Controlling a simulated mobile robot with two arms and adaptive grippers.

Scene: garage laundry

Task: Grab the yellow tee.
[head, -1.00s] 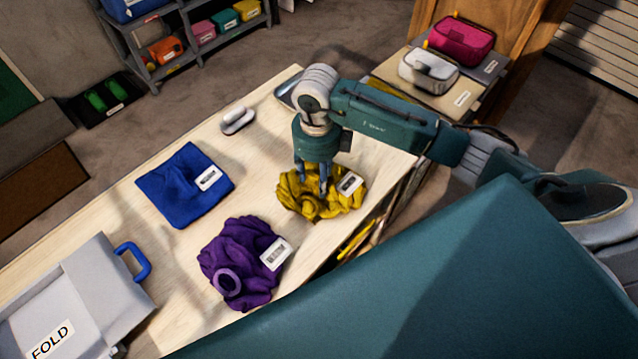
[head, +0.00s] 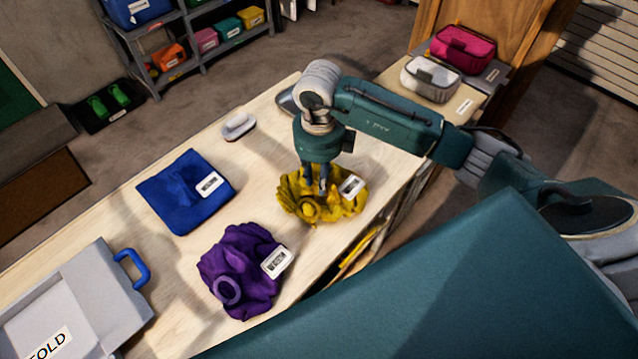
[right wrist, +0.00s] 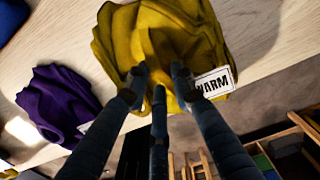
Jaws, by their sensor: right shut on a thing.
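The yellow tee (head: 340,204) lies crumpled on the wooden table near its right edge, with a white tag on its right side. In the right wrist view the yellow tee (right wrist: 165,40) fills the top middle, and its tag reads "WARM". My right gripper (head: 320,188) points down into the middle of the tee and is shut on its cloth. In the right wrist view the fingers of my right gripper (right wrist: 158,80) meet the near part of the tee. The tee still rests on the table. My left gripper is not in view.
A purple garment (head: 238,275) lies close at the lower left of the tee. A blue folded garment (head: 180,200) lies farther left. A grey folding board (head: 95,285) with a blue handle is at the lower left. A small brush-like item (head: 238,125) stands behind.

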